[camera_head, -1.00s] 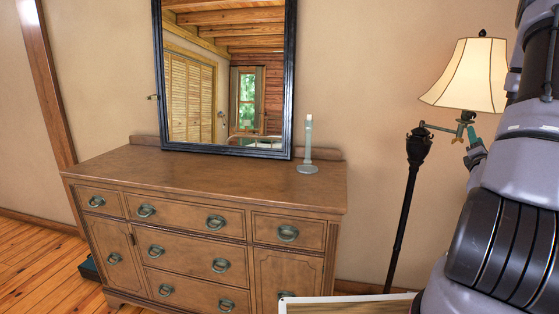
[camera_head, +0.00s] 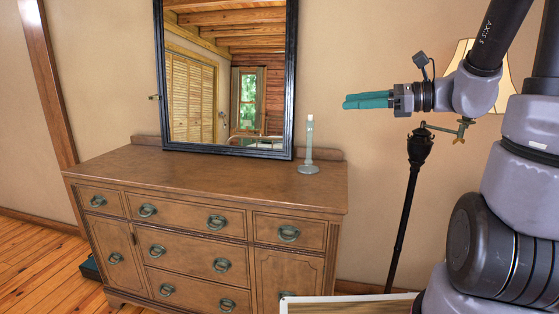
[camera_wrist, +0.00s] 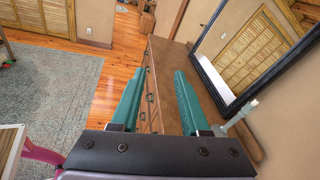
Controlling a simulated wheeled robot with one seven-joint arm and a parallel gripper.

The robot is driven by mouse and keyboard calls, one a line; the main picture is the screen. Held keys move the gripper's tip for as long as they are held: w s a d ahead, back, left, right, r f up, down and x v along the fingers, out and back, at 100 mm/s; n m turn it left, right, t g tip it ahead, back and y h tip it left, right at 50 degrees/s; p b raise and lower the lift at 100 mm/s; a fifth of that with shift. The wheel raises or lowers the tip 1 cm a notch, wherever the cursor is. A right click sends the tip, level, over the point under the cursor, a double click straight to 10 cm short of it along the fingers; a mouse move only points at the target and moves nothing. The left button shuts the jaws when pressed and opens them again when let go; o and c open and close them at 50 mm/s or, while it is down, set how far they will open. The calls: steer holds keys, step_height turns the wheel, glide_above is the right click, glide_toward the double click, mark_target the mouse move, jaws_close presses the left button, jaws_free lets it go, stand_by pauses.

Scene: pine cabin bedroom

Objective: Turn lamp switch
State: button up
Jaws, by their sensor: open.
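The floor lamp has a cream shade (camera_head: 462,56), mostly hidden behind my arm, and a dark pole (camera_head: 404,215). A small brass fitting, probably the lamp switch (camera_head: 459,139), shows under the shade, at the end of the lamp's side arm. My gripper (camera_head: 345,101) has teal fingers that point left, away from the lamp, in front of the wall. It is up and to the left of the fitting and does not touch it. In the wrist view my gripper (camera_wrist: 157,80) is open, with its two fingers apart and nothing between them. The lamp does not show there.
A wooden dresser (camera_head: 210,180) stands along the wall, with a dark-framed mirror (camera_head: 291,80) and a pale candlestick (camera_head: 308,145) on top. A framed board edge (camera_head: 350,304) lies at the bottom. A grey rug (camera_wrist: 50,90) covers floor in the wrist view.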

steer(key=s+a+f+n+g+h, duration=0.2)
steer(key=s+n+g+h, duration=0.2)
steer(key=s+n, duration=0.35)
steer(key=s+d+r+n+t+h, duration=0.3)
steer(key=s+d+n+t+h, duration=0.1)
steer(key=d+n+h, duration=0.4)
steer(key=shift+d+r+t+h, duration=0.2)
steer(key=shift+d+t+h, duration=0.1)
steer(key=shift+d+h, duration=0.15)
steer(key=shift+o, duration=0.3)
